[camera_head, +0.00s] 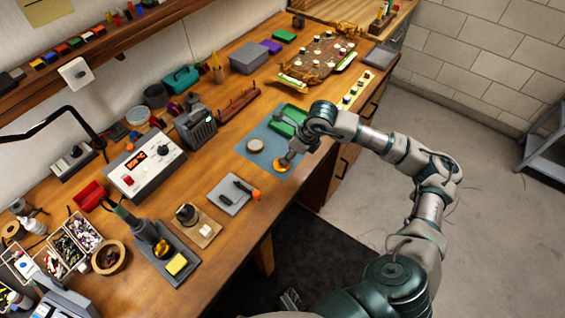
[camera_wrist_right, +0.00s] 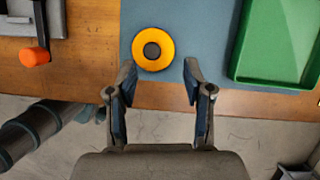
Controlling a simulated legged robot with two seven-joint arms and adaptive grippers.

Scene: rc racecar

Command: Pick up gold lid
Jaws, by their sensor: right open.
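The gold lid (camera_head: 281,166) is a small round yellow-orange disc with a dark centre. It lies flat on the blue-grey mat (camera_head: 270,133) near the front edge of the workbench, and it shows in the right wrist view (camera_wrist_right: 136,49) just beyond my fingertips. My right gripper (camera_head: 287,159) is above the mat by the lid. In the wrist view, my right gripper (camera_wrist_right: 159,74) is open and empty, its fingers spread a little wider than the lid. A small grey part at the bottom of the head view may be my left gripper (camera_head: 290,299); its jaws are unclear.
A green tray (camera_wrist_right: 278,78) lies right of the lid. A round tan-topped item (camera_head: 255,146) sits on the mat behind it. A grey pad (camera_head: 228,203) with an orange-ended tool (camera_wrist_right: 36,57) is to the left. The floor in front of the bench is open.

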